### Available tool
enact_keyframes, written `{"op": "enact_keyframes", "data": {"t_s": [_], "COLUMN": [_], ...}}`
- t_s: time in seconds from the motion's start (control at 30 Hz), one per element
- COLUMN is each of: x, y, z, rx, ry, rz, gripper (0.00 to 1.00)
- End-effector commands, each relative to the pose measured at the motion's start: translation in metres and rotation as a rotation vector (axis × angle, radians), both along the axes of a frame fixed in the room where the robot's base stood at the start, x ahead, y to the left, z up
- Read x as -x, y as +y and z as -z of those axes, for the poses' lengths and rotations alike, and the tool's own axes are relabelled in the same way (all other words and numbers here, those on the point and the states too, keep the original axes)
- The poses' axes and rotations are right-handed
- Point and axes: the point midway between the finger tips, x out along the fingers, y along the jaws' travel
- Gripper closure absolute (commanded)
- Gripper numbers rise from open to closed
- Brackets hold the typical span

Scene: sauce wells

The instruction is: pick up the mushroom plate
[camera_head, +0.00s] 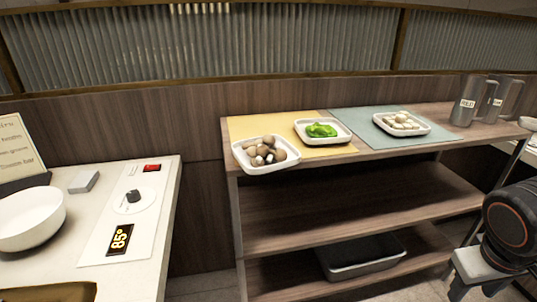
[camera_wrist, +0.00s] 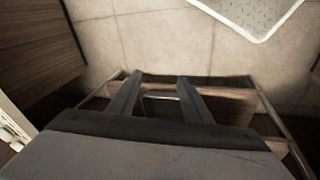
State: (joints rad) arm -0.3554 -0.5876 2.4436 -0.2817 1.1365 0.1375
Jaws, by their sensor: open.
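The mushroom plate (camera_head: 243,158) is a white square plate with several brown and pale mushrooms (camera_head: 267,153) on it. It sits at the front left corner of the wooden shelf's top, partly on a yellow mat, and its front edge seems to reach the shelf's edge. My gripper (camera_wrist: 160,82) shows in the wrist view with its two fingers apart and nothing between them. The plate is not in the wrist view. In the head view my arm is at the lower right, well away from the plate.
A plate of green slices (camera_head: 300,129) stands right of the mushrooms. A plate of pale pieces (camera_head: 382,125) sits on a green mat (camera_head: 352,117). Metal jugs (camera_head: 468,100) stand farther right. A white counter (camera_head: 160,215) with a bowl (camera_head: 30,220) is left, across a gap.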

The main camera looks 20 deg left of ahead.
Motion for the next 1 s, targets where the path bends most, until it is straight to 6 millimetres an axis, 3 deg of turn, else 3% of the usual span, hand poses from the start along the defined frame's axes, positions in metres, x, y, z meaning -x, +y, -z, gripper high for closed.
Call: {"op": "enact_keyframes", "data": {"t_s": [0.37, 0.57, 0.77, 1.0], "x": [-0.035, -0.053, -0.067, -0.071], "y": [0.043, 0.078, 0.124, 0.194], "z": [-0.017, -0.031, -0.046, -0.067], "rx": [0.277, 0.426, 0.57, 0.728], "ry": [0.039, 0.006, -0.062, -0.191], "rz": [-0.209, -0.31, -0.408, -0.519], "gripper": [0.55, 0.55, 0.55, 0.55]}}
